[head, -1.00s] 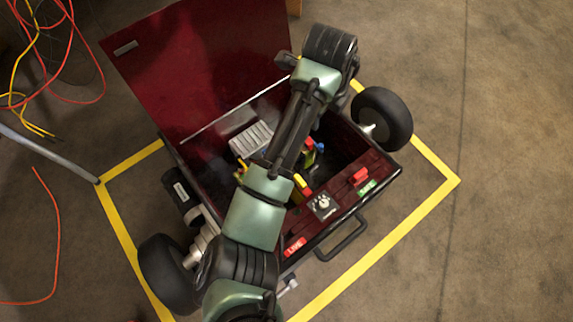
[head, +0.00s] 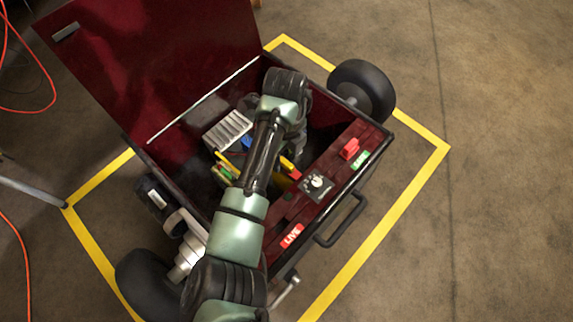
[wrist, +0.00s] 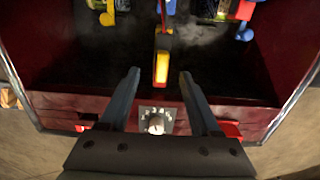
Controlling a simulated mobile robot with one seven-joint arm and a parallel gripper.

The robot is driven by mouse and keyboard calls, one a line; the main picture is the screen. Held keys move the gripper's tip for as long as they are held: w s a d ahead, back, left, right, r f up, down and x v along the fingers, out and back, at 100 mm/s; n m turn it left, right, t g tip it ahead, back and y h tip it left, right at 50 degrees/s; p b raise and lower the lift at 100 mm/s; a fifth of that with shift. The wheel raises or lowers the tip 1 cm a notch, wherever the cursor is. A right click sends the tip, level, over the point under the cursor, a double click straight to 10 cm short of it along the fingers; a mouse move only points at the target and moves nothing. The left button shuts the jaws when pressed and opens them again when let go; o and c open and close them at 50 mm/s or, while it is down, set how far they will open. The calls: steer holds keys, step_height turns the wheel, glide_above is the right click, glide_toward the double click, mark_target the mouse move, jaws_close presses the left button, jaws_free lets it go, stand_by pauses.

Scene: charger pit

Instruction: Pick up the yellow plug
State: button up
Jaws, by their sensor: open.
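A yellow block with a red face (wrist: 162,62), likely the yellow plug, stands in the dark red box just beyond the dial. In the wrist view it is centred ahead of my open gripper (wrist: 159,75), whose two fingers are spread with nothing gripped between them. In the head view the yellow and red piece (head: 290,167) shows beside my arm, partly hidden. A second yellow piece (wrist: 107,16) with a rounded end is at the upper left of the wrist view, cut off by the frame edge. My arm covers part of the box inside in the head view.
A blue piece (wrist: 244,32) stands at the right of the box. The panel holds a dial (head: 316,184), a red switch (head: 350,149) and a LIVE label (head: 291,236). The raised lid (head: 150,65) and box walls bound the space. A grey ribbed block (head: 227,131) sits inside.

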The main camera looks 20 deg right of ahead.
mark_target(286, 163)
step_height(286, 163, down, 5)
steer(key=b, duration=0.4)
steer(key=shift+d, duration=0.1)
steer(key=shift+r, duration=0.1)
jaws_close()
